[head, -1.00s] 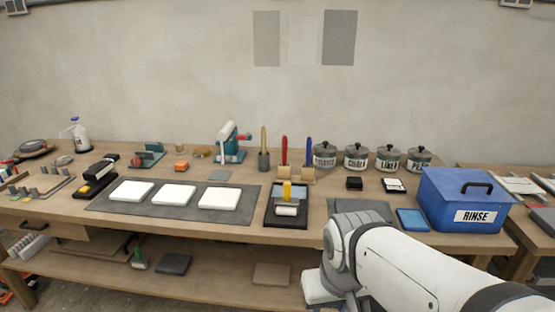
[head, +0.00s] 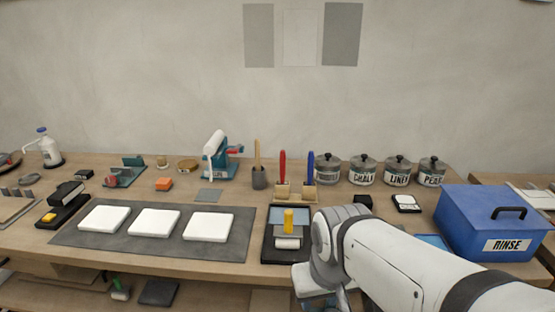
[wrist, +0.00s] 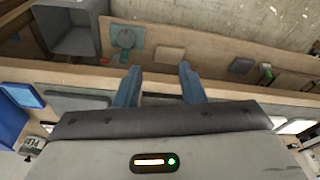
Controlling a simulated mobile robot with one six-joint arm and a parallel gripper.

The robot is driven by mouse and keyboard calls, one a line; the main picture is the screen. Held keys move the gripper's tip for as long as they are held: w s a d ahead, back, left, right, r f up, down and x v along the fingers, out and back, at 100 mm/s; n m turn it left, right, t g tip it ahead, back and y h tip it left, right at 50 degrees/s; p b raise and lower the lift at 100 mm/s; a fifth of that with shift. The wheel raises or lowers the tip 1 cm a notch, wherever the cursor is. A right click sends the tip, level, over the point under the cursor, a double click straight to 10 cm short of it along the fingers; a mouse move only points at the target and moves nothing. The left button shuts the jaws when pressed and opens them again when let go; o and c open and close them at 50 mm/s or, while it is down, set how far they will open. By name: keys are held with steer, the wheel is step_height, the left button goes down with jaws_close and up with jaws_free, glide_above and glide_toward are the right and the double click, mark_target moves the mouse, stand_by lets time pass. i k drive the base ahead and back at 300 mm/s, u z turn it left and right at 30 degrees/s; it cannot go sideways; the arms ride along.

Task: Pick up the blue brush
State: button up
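The blue brush (head: 310,167) stands upright in a wooden holder (head: 296,191) near the back of the workbench, in the head view. A red-handled brush (head: 282,166) stands just left of it. I cannot make out the blue brush in the wrist view. My gripper (wrist: 158,82) shows two blue-grey fingers spread apart in the wrist view, with nothing between them. It is low at the bench's front side, well apart from the brush. In the head view my arm hides most of it.
A black tray with a yellow-handled roller (head: 289,222) lies in front of the holder. Lidded jars (head: 328,170) stand right of the brush, and a blue RINSE box (head: 492,225) further right. A grey mat (head: 110,240) with white slabs lies left. A cup (head: 259,178) holds another brush.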

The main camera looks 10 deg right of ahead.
mark_target(311, 155)
steer(key=u, duration=0.05)
steer(key=i, duration=0.9)
steer(key=u, duration=0.05)
